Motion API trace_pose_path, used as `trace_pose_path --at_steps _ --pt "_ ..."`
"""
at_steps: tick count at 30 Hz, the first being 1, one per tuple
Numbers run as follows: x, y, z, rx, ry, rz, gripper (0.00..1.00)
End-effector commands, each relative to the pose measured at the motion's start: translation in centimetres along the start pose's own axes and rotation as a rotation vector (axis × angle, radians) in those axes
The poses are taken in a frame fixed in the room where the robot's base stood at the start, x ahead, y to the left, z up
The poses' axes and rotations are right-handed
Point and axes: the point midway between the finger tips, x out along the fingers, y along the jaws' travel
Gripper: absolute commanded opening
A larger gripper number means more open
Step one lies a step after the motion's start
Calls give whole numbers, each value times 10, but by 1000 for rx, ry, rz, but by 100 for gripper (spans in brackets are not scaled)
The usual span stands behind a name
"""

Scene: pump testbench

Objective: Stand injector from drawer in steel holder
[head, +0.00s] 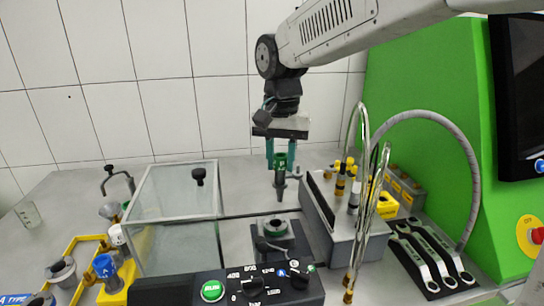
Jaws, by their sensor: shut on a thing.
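My gripper (281,158) points straight down near the middle of the head view. Its teal fingers are shut on an injector (280,180), which has a green collar at the top and a narrow dark grey body below. The injector hangs upright. I cannot tell exactly how well the two line up in depth. No drawer can be clearly made out.
A clear glass box (178,210) with a black knob stands left of the holder. A grey metal box (345,225) with yellow-black parts and upright chrome pipes (378,200) stands right. A black control panel (230,287) is in front. Wrenches (425,255) lie at right.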

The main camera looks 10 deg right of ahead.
Motion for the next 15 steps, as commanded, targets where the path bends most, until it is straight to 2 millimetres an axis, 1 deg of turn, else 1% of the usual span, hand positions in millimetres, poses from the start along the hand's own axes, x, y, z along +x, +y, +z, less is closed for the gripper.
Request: trace_pose_path --at_steps 1,4,8,15 --pt "2 -4 8 1 2 -1 0" --pt "5 -9 14 7 2 -1 0" --pt "11 -12 16 4 1 0 0" --pt "32 -12 16 2 0 0 0"
